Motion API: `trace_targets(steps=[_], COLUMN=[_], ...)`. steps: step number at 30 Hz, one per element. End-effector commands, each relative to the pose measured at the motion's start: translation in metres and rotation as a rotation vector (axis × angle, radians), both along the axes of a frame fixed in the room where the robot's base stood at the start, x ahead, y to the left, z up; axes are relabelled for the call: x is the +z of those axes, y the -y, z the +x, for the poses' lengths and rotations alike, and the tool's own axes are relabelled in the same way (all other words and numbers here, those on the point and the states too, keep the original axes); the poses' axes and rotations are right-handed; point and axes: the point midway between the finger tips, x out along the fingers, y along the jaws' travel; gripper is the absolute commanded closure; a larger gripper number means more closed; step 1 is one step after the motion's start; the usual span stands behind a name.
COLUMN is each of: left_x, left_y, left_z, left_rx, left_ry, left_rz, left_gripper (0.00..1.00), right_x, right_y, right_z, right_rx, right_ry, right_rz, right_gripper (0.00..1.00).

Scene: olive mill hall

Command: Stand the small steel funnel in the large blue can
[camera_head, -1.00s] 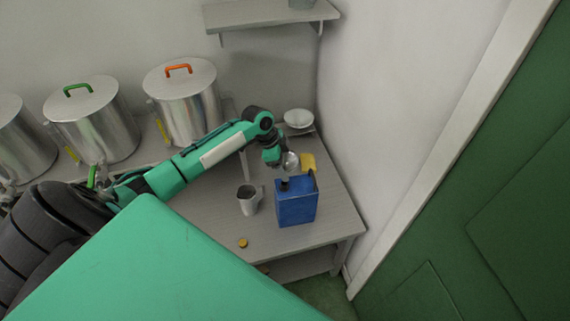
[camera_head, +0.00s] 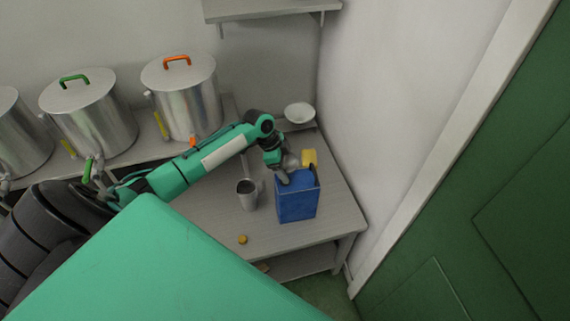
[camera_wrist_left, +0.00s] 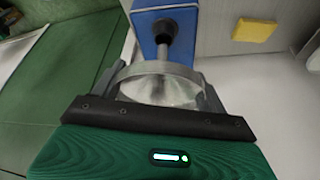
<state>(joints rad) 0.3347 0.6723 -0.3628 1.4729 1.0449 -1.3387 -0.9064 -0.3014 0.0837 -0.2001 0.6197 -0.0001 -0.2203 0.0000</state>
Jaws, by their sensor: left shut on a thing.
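My left gripper (camera_head: 283,177) is shut on the small steel funnel (camera_wrist_left: 160,90). In the left wrist view the funnel's round rim sits between the two fingers (camera_wrist_left: 160,80). Its narrow end points towards the dark round opening on top of the large blue can (camera_wrist_left: 145,43). I cannot tell whether the narrow end is inside the opening. In the head view the blue can (camera_head: 297,205) stands upright on the table, with the gripper at its top left edge. The gripper hides the can's opening and most of the funnel there. My right gripper is not in view.
A steel jug (camera_head: 248,196) stands left of the can. A small orange cap (camera_head: 243,239) lies near the table's front edge. A yellow block (camera_head: 309,157) and a white bowl (camera_head: 299,113) are behind. Lidded steel pots (camera_head: 182,100) stand left. The wall (camera_head: 380,110) is close on the right.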

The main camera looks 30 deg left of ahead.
Motion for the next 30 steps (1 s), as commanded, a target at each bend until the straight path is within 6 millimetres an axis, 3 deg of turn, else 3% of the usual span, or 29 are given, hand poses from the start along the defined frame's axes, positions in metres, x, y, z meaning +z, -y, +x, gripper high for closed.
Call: trace_targets(steps=[30], left_x=[-0.0079], left_y=[-0.0004], left_z=[0.0006], left_rx=[0.000], left_ry=[-0.001], left_rz=[0.000], left_gripper=[0.47], right_x=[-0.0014], right_y=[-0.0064], right_z=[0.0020], right_rx=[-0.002], right_ry=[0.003], right_rz=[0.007], right_gripper=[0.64])
